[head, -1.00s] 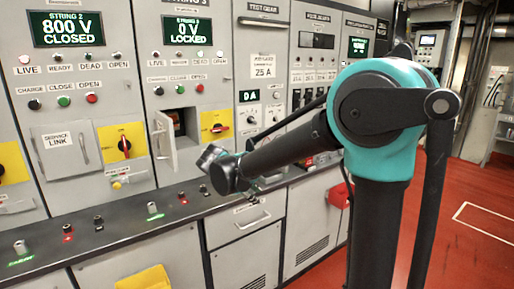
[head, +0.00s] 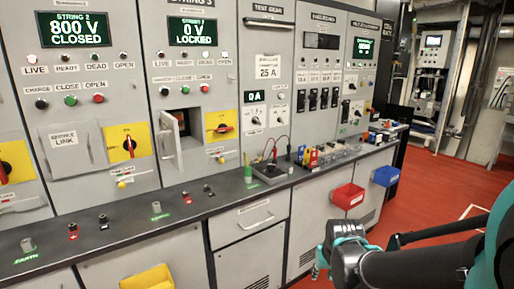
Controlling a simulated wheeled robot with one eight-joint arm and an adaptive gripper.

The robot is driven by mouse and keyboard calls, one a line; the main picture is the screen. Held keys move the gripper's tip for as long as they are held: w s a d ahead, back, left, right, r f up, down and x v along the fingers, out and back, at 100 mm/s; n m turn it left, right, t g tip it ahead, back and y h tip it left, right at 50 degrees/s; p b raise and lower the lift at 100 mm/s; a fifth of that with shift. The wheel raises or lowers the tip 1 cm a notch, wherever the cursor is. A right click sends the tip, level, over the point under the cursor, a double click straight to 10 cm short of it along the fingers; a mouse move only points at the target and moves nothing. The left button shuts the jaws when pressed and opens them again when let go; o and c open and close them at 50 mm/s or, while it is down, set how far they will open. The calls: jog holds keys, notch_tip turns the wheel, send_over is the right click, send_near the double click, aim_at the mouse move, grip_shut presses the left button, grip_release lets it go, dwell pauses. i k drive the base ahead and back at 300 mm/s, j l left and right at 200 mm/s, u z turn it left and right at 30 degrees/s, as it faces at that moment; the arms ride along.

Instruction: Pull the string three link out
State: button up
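The string three panel has a display (head: 192,32) reading 0 V LOCKED. Below it, a small compartment door (head: 170,143) stands open, hinged toward the left. The compartment opening (head: 184,124) is dark and partly hidden by the door, so I cannot make out the link inside. A yellow plate with a red rotary handle (head: 221,125) sits just right of the opening. My gripper (head: 322,268) is low at the right, out in front of the lower cabinets and well away from the compartment. Its fingers are too small and obscured to tell whether they are open or shut.
The string two panel shows 800 V CLOSED on its display (head: 72,30), and its link cover (head: 72,148) is shut. A dark counter ledge (head: 135,222) carries small sockets, a meter (head: 270,172) and tools. Red (head: 347,196), blue (head: 385,176) and yellow (head: 147,279) bins hang below it.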

aim_at(179, 117)
jog(key=u, duration=0.95)
